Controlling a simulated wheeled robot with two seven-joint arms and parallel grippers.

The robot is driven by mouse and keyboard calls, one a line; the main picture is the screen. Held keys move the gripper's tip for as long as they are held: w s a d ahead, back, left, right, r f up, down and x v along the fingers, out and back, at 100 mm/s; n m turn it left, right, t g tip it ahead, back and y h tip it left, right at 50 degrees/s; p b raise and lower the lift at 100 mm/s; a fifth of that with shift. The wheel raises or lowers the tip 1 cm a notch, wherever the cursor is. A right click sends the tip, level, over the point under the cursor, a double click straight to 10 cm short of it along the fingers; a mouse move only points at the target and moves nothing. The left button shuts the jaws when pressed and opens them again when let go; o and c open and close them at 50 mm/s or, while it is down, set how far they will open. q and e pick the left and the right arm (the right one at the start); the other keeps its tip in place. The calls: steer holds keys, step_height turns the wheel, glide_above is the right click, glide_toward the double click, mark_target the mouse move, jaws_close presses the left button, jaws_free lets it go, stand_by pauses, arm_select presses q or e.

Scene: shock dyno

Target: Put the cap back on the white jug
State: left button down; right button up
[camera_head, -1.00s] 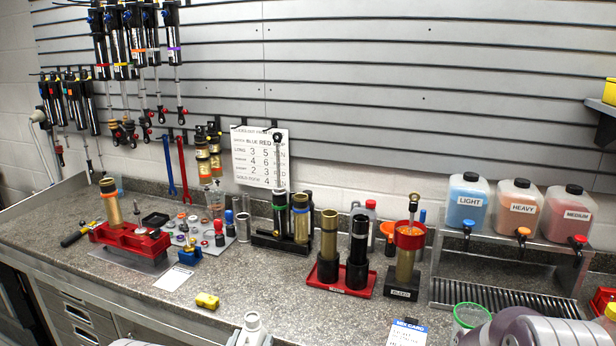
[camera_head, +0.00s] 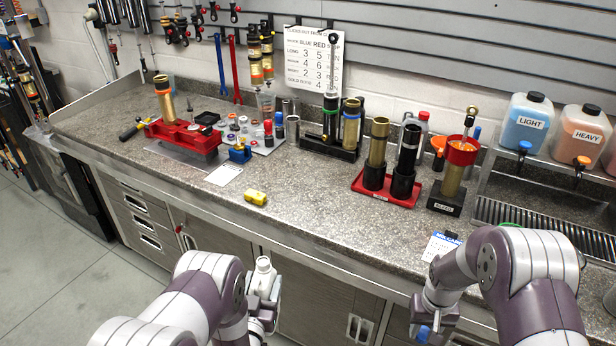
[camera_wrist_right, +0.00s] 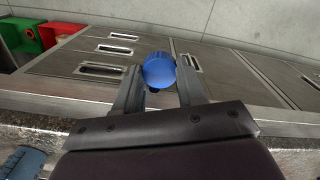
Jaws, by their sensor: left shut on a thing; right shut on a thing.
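The white jug (camera_head: 263,281) is at the lower middle of the head view, in front of the bench edge, with its narrow neck up. My left gripper (camera_head: 264,311) is shut on it; the fingers are mostly hidden by my arm and the jug. No blue cap shows on its neck. The blue cap (camera_wrist_right: 159,70) is between the fingertips of my right gripper (camera_wrist_right: 160,84), which is shut on it. In the head view the cap (camera_head: 422,333) shows small below my right wrist, right of the jug and apart from it.
The bench's front edge (camera_head: 330,258) runs behind both grippers, with drawers and cabinet doors below. A yellow block (camera_head: 255,197), a red tray (camera_head: 384,194) and a blue-headed card (camera_head: 440,245) lie on the bench. The floor at left is clear.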

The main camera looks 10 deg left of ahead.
arm_select(q)
steer(key=shift+d, duration=0.1)
steer(key=s+d+f+m+g+h, duration=0.2)
steer(key=d+m+h, duration=0.2)
steer(key=d, duration=0.3)
steer(key=s+d+f+m+g+h, duration=0.2)
steer(key=s+d+m+h, duration=0.1)
steer(key=d+h, duration=0.4)
steer(key=shift+s+d+f+m+h, duration=0.25)
steer(key=shift+d+m+h, duration=0.05)
steer(key=shift+m, duration=0.2)
arm_select(e)
steer(key=w+a+r+n, duration=0.3)
steer(key=a+r+n, duration=0.15)
steer(key=a, duration=0.85)
steer(key=s+a+r+n, duration=0.3)
steer(key=a+r, duration=0.5)
steer(key=r, duration=0.2)
steer(key=shift+a+n, duration=0.25)
steer(key=shift+n, duration=0.1)
steer(key=shift+f, duration=1.95)
